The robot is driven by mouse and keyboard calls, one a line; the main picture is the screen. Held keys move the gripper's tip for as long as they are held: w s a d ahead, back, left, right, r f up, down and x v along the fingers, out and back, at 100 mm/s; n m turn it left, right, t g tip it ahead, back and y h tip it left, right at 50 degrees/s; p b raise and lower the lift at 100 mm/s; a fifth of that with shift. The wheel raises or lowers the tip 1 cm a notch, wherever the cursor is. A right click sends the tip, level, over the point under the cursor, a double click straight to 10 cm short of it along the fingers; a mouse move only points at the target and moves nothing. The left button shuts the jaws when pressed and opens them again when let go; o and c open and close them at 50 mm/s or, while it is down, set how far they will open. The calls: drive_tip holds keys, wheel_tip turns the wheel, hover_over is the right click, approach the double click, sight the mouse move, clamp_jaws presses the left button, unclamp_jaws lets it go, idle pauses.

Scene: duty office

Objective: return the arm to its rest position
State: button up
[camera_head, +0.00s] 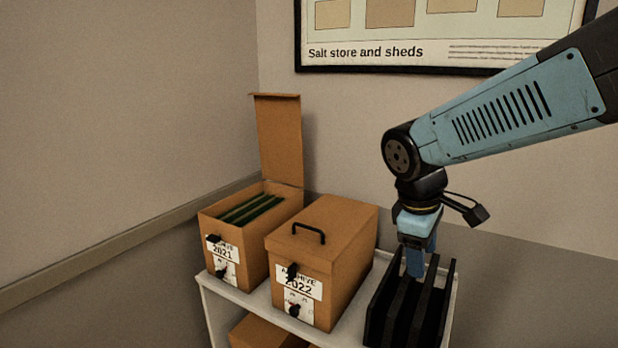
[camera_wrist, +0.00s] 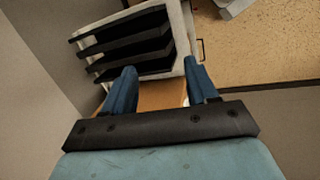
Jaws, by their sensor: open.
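My arm (camera_head: 510,108) reaches in from the right in the head view and bends down at the elbow. My gripper (camera_head: 416,262) points down at the black file rack (camera_head: 452,300) on the right end of the shelf, in front of or over its slots. In the wrist view my gripper (camera_wrist: 160,80) has its two blue fingers apart with nothing between them. The rack's black dividers (camera_wrist: 125,45) show just beyond the fingertips there. I cannot tell whether the fingers touch the rack.
On the white shelf unit (camera_head: 207,290), an open box marked 2021 (camera_head: 250,250) has a raised lid (camera_head: 279,140) and green files inside. A shut box marked 2022 (camera_head: 315,255) stands between it and the rack. A framed poster (camera_head: 430,35) hangs behind. Another box (camera_head: 262,334) sits below.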

drive_tip(key=s+d+r+m+t+y, duration=0.2)
drive_tip(key=s+r+m, duration=0.4)
drive_tip(key=m, duration=0.4)
drive_tip(key=shift+d+r+t, duration=0.2)
drive_tip(key=shift+d+t, duration=0.4)
drive_tip(key=shift+t, duration=0.5)
